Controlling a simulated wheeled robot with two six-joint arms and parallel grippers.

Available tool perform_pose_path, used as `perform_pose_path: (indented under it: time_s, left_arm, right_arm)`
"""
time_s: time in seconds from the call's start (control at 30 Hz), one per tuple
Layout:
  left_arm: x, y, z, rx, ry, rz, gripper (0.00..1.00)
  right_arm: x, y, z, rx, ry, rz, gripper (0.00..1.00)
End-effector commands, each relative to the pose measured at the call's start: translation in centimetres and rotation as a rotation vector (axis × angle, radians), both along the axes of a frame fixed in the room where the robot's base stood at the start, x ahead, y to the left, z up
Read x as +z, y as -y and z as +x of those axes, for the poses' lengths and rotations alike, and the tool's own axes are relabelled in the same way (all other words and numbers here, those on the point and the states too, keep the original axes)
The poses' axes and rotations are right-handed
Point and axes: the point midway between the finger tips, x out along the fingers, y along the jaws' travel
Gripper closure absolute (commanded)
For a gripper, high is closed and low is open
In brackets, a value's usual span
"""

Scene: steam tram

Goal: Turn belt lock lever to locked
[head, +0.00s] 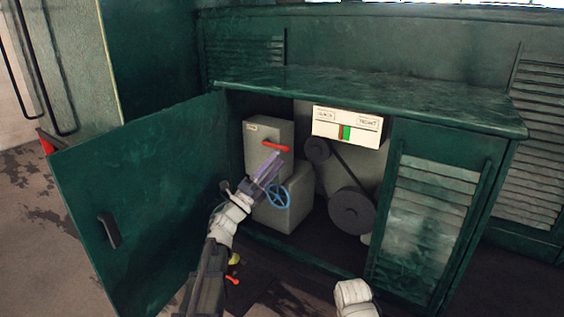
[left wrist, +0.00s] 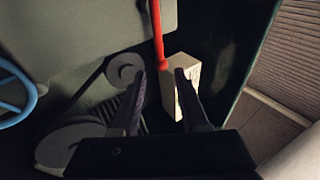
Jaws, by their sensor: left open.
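The red lever (head: 276,146) lies about level across the front of a grey box (head: 255,155) inside the open green cabinet. My left gripper (head: 273,160) is open just below the lever in the head view. In the left wrist view the red lever (left wrist: 157,28) runs down from the top, and its end shows just beyond the gap between the open fingers (left wrist: 161,78). Nothing is held, and I cannot tell if a finger touches the lever. Only a white part of my right arm shows at the bottom of the head view; its gripper is out of sight.
A blue handwheel (head: 278,196) sits below the lever. A belt runs over an upper pulley (head: 316,150) and a large lower pulley (head: 352,210). A cream panel (head: 347,125) with red and green marks hangs above. The open cabinet door (head: 140,200) stands left of my arm.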

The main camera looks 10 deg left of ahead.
Motion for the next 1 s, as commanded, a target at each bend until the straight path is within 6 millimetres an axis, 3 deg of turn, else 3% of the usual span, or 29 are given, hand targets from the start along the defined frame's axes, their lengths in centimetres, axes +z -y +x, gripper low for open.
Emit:
perform_pose_path:
  time_s: [0.13, 0.43, 0.67, 0.87, 1.0]
  left_arm:
    - [-1.1, -0.8, -1.3, 0.001, 0.0, 0.001, 0.55]
    - [-1.0, -0.9, -1.3, 0.0, -0.002, -0.001, 0.55]
    - [-2.2, -2.8, 0.5, 0.113, -0.147, -0.155, 0.55]
    - [-7.2, -6.4, 2.2, 0.31, -0.456, -0.468, 0.55]
    - [-12.6, -7.9, 1.5, 0.44, -0.692, -0.687, 0.55]
  right_arm:
    - [-1.1, 0.0, 0.0, 0.0, 0.0, 0.0, 0.5]
    - [-1.0, 0.0, 0.0, 0.0, 0.0, 0.0, 0.5]
    - [-1.0, 0.0, 0.0, 0.0, 0.0, 0.0, 0.5]
    - [-1.0, 0.0, 0.0, 0.0, 0.0, 0.0, 0.5]
    - [-1.0, 0.0, 0.0, 0.0, 0.0, 0.0, 0.5]
